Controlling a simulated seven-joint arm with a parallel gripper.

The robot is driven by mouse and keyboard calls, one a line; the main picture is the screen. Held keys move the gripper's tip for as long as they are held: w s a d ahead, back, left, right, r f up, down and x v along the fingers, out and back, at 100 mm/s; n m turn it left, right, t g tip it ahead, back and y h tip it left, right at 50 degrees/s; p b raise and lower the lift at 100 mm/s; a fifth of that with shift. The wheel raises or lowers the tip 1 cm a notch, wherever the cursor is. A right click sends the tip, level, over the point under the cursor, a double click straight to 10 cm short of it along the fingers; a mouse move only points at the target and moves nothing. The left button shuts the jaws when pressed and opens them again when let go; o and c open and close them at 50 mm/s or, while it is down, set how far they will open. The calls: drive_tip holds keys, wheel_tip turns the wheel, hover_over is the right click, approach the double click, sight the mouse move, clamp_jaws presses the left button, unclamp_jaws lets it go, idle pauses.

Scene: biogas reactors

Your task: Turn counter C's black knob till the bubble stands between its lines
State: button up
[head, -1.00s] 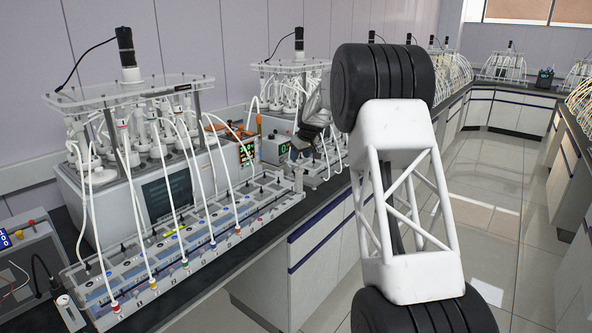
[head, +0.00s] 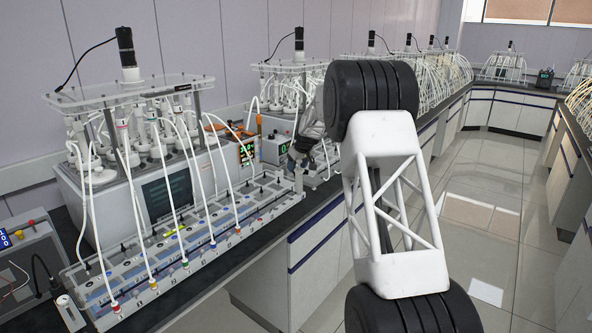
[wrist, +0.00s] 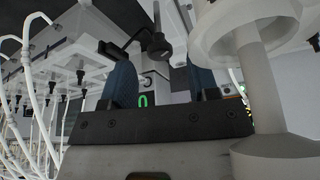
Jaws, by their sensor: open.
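The long counter tray (head: 190,240) with numbered cells and coloured tube ends lies on the near bench. A small yellow-green strip (head: 175,231) shows on it. I cannot tell which counter is C. Its black knob, the bubble and its lines cannot be made out.
A reactor rig (head: 130,95) with white tubes stands behind the near tray. A box with a green display (head: 284,149) stands near my gripper and a green digit (wrist: 143,100) shows beyond the fingers. White tubes (wrist: 35,90) hang at the wrist view's left. The aisle floor is clear.

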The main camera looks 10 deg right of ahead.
drive_tip(key=shift+x, duration=1.05)
drive_tip(key=shift+c, duration=0.5)
drive_tip(key=c, duration=0.8)
drive_tip(key=shift+m, duration=0.6)
drive_tip(key=shift+a, duration=0.1)
drive_tip(key=o, duration=0.9)
drive_tip(key=v, duration=0.8)
